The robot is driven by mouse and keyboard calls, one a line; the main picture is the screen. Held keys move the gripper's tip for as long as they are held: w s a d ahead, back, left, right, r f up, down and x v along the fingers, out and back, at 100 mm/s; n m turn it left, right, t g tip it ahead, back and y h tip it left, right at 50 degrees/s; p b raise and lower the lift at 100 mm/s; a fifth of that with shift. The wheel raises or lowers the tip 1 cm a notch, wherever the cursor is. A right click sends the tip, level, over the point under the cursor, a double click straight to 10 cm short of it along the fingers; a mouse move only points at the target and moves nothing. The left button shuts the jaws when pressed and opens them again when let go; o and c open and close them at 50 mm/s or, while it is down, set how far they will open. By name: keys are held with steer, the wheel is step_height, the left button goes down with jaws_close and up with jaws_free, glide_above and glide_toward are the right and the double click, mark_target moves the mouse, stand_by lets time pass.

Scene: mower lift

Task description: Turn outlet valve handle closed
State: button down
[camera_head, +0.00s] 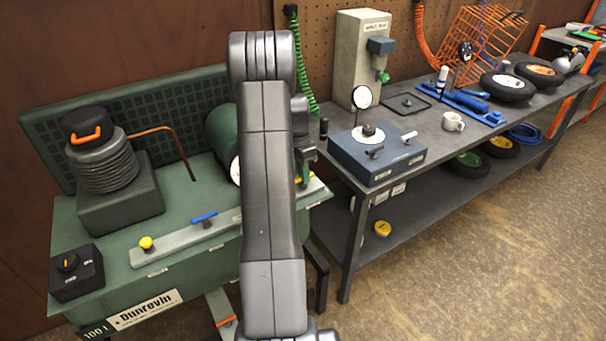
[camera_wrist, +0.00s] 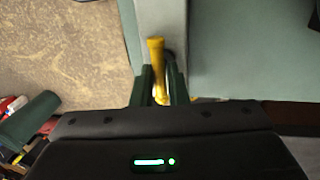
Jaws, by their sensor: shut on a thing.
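A yellow lever handle (camera_wrist: 156,52) lies between the two green fingers of my gripper (camera_wrist: 161,86) in the wrist view. The fingers are shut on it, one on each side, and its far end reaches beyond the fingertips over a grey strip (camera_wrist: 162,15). In the head view my arm hides most of the gripper and much of the strip's right end. A small yellow bit (camera_head: 313,176) shows just right of the arm, at the right end of the green compressor unit (camera_head: 185,290). I cannot read the handle's label or tell how far it is turned.
On the same strip sit a blue lever (camera_head: 205,217) and a yellow knob (camera_head: 146,243). A black switch box (camera_head: 76,274) is at the left. The workbench (camera_head: 440,148) on the right holds a blue-grey box (camera_head: 376,155), a mug (camera_head: 453,122) and wheels. The floor in front is clear.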

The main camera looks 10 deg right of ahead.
stand_by(0.3)
steer(key=c, duration=1.4)
jaws_free()
steer(key=shift+c, duration=0.2)
steer(key=shift+r, duration=0.15)
step_height(320, 180, up, 13)
steer(key=w+a, duration=0.1)
steer(key=w, duration=0.1)
steer(key=shift+w+r+b, duration=0.15)
steer(key=shift+w+b, duration=0.1)
steer(key=shift+b, duration=0.2)
steer(key=s+f, duration=0.1)
steer(key=f, duration=0.8)
steer(key=s+d+f+p, duration=0.1)
steer(key=f, duration=0.3)
steer(key=shift+s+f, duration=0.3)
steer(key=shift+f, duration=0.05)
